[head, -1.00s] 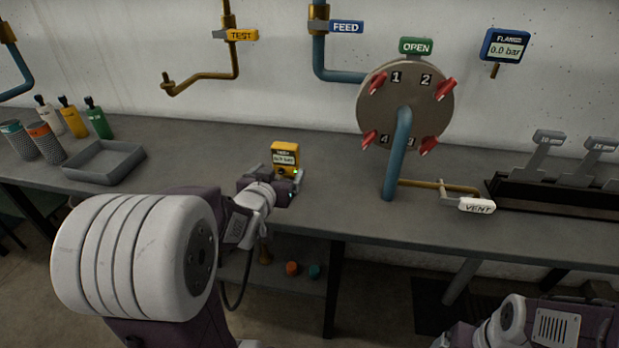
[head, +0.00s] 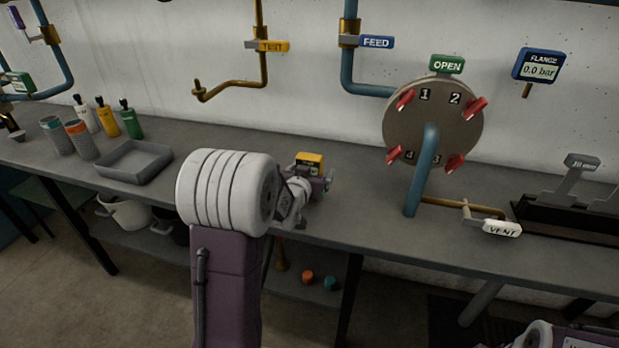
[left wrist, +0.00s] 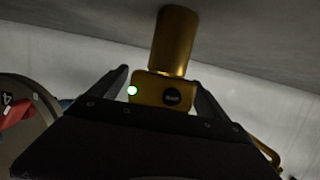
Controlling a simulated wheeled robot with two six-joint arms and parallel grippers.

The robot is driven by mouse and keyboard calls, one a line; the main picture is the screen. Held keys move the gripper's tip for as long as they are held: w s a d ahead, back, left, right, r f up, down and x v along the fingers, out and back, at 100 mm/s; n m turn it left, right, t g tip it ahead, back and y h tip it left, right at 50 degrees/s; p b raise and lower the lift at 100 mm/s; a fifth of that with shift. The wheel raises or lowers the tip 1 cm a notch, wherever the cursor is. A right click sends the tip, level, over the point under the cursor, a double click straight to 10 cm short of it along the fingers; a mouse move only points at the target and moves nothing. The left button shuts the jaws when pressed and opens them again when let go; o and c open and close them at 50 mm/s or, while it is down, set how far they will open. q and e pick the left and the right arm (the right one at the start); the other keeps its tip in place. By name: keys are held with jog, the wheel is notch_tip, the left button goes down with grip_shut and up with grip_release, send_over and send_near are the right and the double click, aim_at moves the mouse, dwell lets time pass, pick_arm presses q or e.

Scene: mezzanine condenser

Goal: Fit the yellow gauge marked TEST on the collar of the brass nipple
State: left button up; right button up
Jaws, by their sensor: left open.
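The yellow gauge (head: 309,160) stands on the bench; only its top shows above my left gripper in the head view. The left wrist view shows its yellow body (left wrist: 165,90), with a green light and a black round spot, between the two fingers. My left gripper (head: 318,183) is open around it; it also shows in the left wrist view (left wrist: 163,82). I cannot tell whether the fingers touch the gauge. The brass nipple (head: 198,87) is the upturned free end of the brass pipe under the yellow TEST tag (head: 273,46). My right gripper is out of frame.
A grey tray (head: 135,162) and several bottles and canisters are on the left bench. A round flange (head: 432,122) with red clamps, its blue pipe and the VENT branch (head: 501,228) stand to the right. The bench between tray and gauge is clear.

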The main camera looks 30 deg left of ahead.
aim_at(313, 158)
pick_arm(q)
jog(key=shift+s+r, duration=0.1)
jog(key=shift+c, duration=1.2)
jog(key=c, duration=1.6)
jog(key=shift+o, duration=0.2)
jog(key=shift+r, duration=0.4)
jog(key=r+p, duration=0.1)
jog(key=r, duration=0.1)
jog(key=r+p, duration=0.1)
jog(key=r, duration=0.1)
jog(key=shift+s+d, duration=0.1)
jog(key=shift+d, duration=0.1)
jog(key=s+d+r+p, duration=0.3)
jog(key=s+d+r, duration=0.3)
jog(key=d, duration=0.3)
jog(key=shift+s+r, duration=0.15)
jog(key=shift+s, duration=0.05)
